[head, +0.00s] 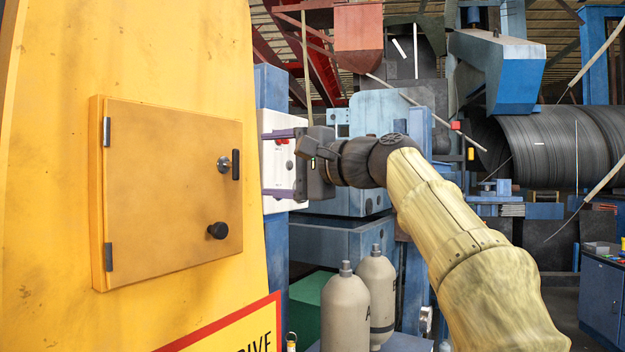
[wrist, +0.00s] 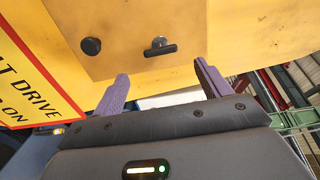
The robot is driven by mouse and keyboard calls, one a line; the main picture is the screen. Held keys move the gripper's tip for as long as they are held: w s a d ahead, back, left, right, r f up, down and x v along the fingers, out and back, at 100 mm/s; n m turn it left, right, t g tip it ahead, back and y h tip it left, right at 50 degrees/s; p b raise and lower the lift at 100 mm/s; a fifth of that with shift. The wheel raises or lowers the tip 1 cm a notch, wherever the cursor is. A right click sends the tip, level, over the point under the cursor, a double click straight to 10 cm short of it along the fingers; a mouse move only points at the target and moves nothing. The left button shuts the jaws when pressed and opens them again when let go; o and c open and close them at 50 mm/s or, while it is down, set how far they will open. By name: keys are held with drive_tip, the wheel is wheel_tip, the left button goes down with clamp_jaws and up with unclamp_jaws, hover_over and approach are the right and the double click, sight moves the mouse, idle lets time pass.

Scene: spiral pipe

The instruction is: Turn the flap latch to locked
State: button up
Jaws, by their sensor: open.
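The flap (head: 165,190) is a square, closed door on a yellow housing, with hinges on its left edge in the head view. Its latch (head: 224,164) is a silver boss with a black bar, upright in the head view. In the wrist view the latch (wrist: 160,47) lies crosswise, beyond the gap between the fingers. A round black knob (head: 218,230) sits below it on the flap. My gripper (head: 265,164) is open and empty, its two purple fingers pointing toward the housing. In the wrist view my gripper (wrist: 161,70) is apart from the latch.
A white panel (head: 270,165) with red buttons stands behind my fingers in the head view. Two grey cylinders (head: 345,310) stand below my arm. A red-bordered sign (head: 240,335) is on the housing below the flap. The space before the flap looks clear.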

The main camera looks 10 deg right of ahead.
drive_tip(key=b+v, duration=0.2)
drive_tip(key=v, duration=0.5)
drive_tip(key=shift+s+d, duration=0.25)
drive_tip(key=shift+w, duration=0.1)
drive_tip(key=w+d+f+g+h, duration=0.1)
drive_tip(key=w+f+h, duration=0.15)
drive_tip(key=f, duration=0.85)
drive_tip(key=w+d+f+m+g+h, duration=0.1)
drive_tip(key=w+f+h, duration=0.15)
drive_tip(key=f, duration=0.85)
drive_tip(key=w+f+g+h, duration=0.1)
drive_tip(key=w+f+h, duration=0.15)
drive_tip(key=f, duration=0.85)
drive_tip(key=s+d+f+n+g+h, duration=0.1)
drive_tip(key=s+f+n+g+h, duration=0.2)
drive_tip(key=s+f, duration=0.8)
drive_tip(key=s+d+f+n+g+h, duration=0.2)
drive_tip(key=s+f+n, duration=0.4)
drive_tip(key=s+f, duration=0.6)
wheel_tip(320, 180, down, 8)
drive_tip(key=shift+s+r+g+h, duration=0.25)
drive_tip(key=shift+g+h, duration=0.2)
drive_tip(key=shift+g, duration=0.25)
